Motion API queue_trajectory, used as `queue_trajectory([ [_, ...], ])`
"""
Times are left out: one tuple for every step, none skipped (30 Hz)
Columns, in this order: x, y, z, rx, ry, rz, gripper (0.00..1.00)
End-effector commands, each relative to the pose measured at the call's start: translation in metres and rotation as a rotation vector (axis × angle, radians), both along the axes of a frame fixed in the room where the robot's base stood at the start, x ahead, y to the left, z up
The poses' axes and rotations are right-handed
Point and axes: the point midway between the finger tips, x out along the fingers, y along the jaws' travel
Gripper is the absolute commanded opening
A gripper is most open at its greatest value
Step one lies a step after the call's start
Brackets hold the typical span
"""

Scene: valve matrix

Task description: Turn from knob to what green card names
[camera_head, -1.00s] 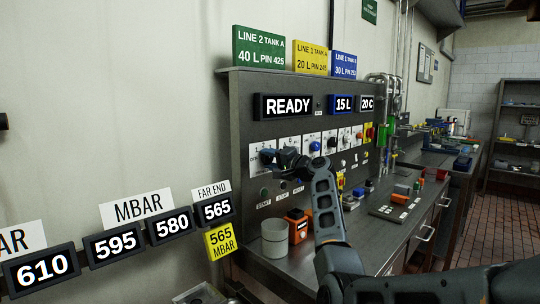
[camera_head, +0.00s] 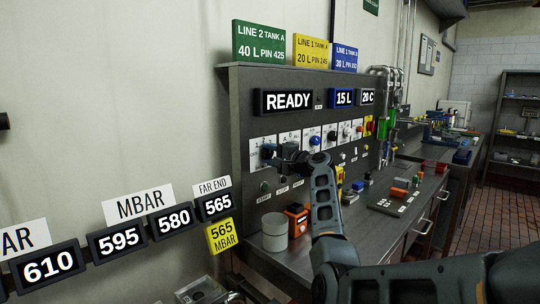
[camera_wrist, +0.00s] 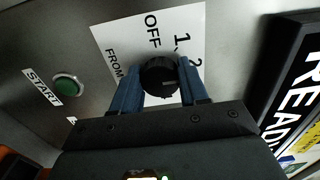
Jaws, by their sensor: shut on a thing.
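The green card (camera_head: 259,42) stands on top of the panel at the left and reads LINE 2 TANK A, 40 L, PIN 425. The FROM knob is round and black, on a white plate (camera_wrist: 188,22) marked OFF, 1 and 2. In the wrist view, my gripper (camera_wrist: 160,86) has its two blue fingers on either side of the FROM knob (camera_wrist: 158,72), shut on it. A faint grey mark shows on the knob's face; I cannot tell surely which position it points to. In the head view, my gripper (camera_head: 276,156) is at the panel's leftmost plate.
A green START button (camera_wrist: 68,88) is beside the plate. The panel displays (camera_head: 288,101) read READY, 15 L and 20 C. Yellow (camera_head: 311,53) and blue (camera_head: 344,58) cards stand right of the green one. A grey cup (camera_head: 275,232) and an orange box (camera_head: 297,220) sit below my arm.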

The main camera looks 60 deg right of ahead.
Motion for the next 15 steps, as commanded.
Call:
queue_trajectory([
  [-0.0001, -0.0002, -0.0011, 0.001, 0.001, -0.001, 0.13],
  [0.0000, -0.0002, -0.0010, 0.000, 0.001, -0.001, 0.46],
  [-0.0002, -0.0003, -0.0010, 0.000, 0.001, -0.001, 0.50],
  [-0.0001, -0.0002, -0.0009, 0.000, 0.001, -0.001, 0.53],
  [-0.0001, -0.0002, -0.0008, 0.000, 0.001, -0.001, 0.56],
  [-0.0001, -0.0002, -0.0007, 0.000, 0.001, -0.001, 0.60],
  [-0.0001, -0.0002, -0.0007, 0.000, 0.001, 0.000, 0.63],
  [-0.0001, -0.0002, -0.0006, 0.000, 0.001, 0.000, 0.66],
  [0.0000, -0.0002, -0.0005, 0.000, 0.001, 0.000, 0.69],
  [0.0000, -0.0001, -0.0005, 0.000, 0.001, 0.000, 0.69],
  [0.0000, -0.0001, -0.0004, -0.001, 0.001, 0.000, 0.69],
  [0.0000, -0.0001, -0.0003, -0.001, 0.000, 0.000, 0.69],
  [0.0000, -0.0001, -0.0003, -0.001, 0.000, 0.000, 0.69],
  [0.0000, -0.0001, -0.0002, -0.001, 0.000, 0.000, 0.69],
  [-0.0001, -0.0001, -0.0002, -0.001, 0.000, 0.000, 0.69],
])
